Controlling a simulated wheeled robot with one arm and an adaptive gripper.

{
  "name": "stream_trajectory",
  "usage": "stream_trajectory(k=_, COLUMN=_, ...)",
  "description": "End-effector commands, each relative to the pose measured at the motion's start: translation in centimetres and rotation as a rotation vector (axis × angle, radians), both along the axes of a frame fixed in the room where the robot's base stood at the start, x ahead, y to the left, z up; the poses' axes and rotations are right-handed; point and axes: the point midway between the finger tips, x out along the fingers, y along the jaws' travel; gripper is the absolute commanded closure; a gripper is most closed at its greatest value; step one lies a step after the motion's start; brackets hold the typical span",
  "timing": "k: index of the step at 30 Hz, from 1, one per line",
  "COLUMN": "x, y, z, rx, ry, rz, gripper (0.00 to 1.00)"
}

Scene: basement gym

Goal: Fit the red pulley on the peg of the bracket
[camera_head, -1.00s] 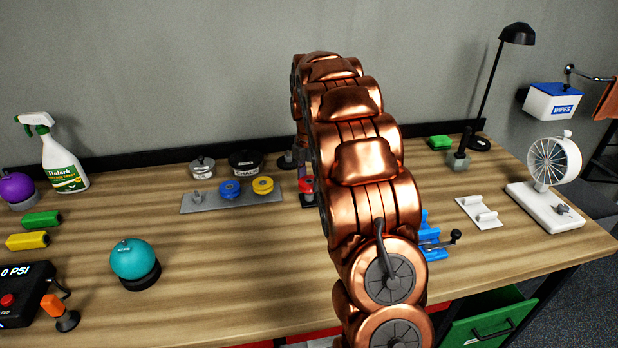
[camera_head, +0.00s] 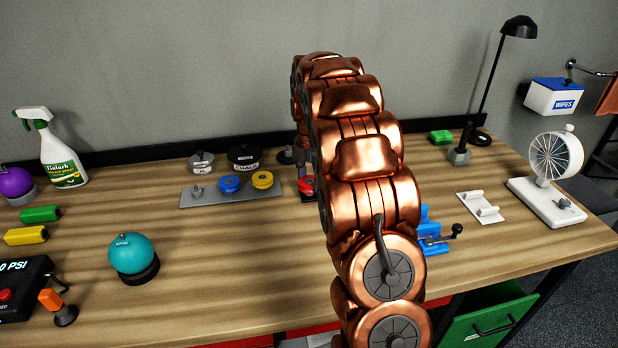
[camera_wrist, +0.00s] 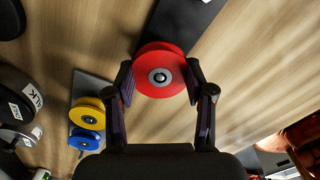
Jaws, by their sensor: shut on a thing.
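The red pulley (camera_wrist: 161,70), with a grey hub, is between the two fingers of my gripper (camera_wrist: 160,88) in the wrist view. The gripper is shut on its sides. A dark plate, which looks like the bracket (camera_wrist: 185,22), lies under and beyond the pulley. The peg is not visible, so I cannot tell whether the pulley is around it or above it. In the head view, a small part of the red pulley (camera_head: 306,186) shows left of my arm, over the dark plate's edge.
A grey plate (camera_head: 210,203) left of the pulley holds a blue pulley (camera_head: 229,184), a yellow pulley (camera_head: 263,180) and a bare post. A blue clamp (camera_head: 432,240) is right of my arm. The front-middle table is clear.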

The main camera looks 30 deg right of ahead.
Motion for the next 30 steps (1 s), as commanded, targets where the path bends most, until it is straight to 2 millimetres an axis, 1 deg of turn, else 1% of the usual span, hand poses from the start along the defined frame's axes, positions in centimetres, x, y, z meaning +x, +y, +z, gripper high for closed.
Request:
stream_trajectory(k=1, x=0.0, y=0.0, z=-0.1, rx=0.0, ry=0.0, rz=0.0, gripper=0.82)
stream_trajectory(k=2, x=0.0, y=0.0, z=-0.1, rx=0.0, ry=0.0, rz=0.0, gripper=0.45)
stream_trajectory(k=9, x=0.0, y=0.0, z=-0.1, rx=0.0, ry=0.0, rz=0.0, gripper=0.2)
stream_trajectory(k=10, x=0.0, y=0.0, z=-0.1, rx=0.0, ry=0.0, rz=0.0, gripper=0.18)
stream_trajectory(k=19, x=0.0, y=0.0, z=0.0, rx=0.0, ry=0.0, rz=0.0, gripper=0.18)
stream_trajectory(k=22, x=0.1, y=0.0, z=0.4, rx=-0.001, ry=-0.002, rz=0.0, gripper=0.18)
stream_trajectory(k=26, x=0.1, y=0.0, z=2.0, rx=-0.001, ry=-0.002, rz=0.001, gripper=0.18)
stream_trajectory(k=30, x=0.2, y=0.0, z=4.6, rx=-0.003, ry=-0.007, rz=0.001, gripper=0.18)
